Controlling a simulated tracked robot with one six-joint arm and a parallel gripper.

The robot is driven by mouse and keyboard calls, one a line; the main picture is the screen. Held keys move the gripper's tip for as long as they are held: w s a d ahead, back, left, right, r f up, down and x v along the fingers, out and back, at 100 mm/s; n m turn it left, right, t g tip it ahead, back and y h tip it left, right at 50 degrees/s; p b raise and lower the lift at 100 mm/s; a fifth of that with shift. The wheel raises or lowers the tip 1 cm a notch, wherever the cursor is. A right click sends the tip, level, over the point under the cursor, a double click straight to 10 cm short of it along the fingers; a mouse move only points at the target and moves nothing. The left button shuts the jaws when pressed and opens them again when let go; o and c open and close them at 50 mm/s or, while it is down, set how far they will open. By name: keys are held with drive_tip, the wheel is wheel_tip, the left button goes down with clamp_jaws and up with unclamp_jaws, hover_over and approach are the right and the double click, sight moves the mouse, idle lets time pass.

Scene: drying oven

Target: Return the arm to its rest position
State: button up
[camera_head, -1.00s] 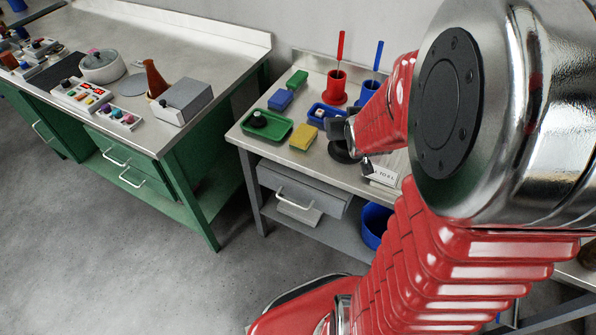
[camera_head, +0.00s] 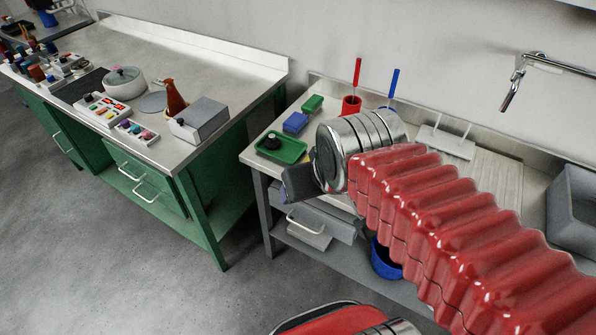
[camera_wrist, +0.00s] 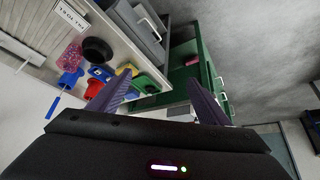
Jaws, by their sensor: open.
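My arm, with a red ribbed sleeve and silver joint rings, reaches across the right half of the head view. My gripper (camera_wrist: 160,100) shows in the wrist view with its two dark fingers spread wide and nothing between them. In the head view only a dark part at the arm's end shows, in front of the grey bench's (camera_head: 262,190) front edge. The fingertips cannot be made out there.
A green tray (camera_head: 292,153) with a black knob, a blue sponge (camera_head: 295,122), a green sponge (camera_head: 313,103) and a red cup (camera_head: 351,106) stand on the grey bench. A green workbench (camera_head: 215,52) stands left. A blue bucket (camera_head: 384,263) sits below. Open floor lies at front left.

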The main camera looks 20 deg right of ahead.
drive_tip(key=shift+s+a+r, duration=0.15)
drive_tip(key=shift+s+a, duration=0.2)
drive_tip(key=shift+s, duration=0.3)
drive_tip(key=shift+s+a+r, duration=0.1)
drive_tip(key=shift+s+a, duration=0.25)
drive_tip(key=shift+s, duration=0.25)
drive_tip(key=shift+o, duration=0.4)
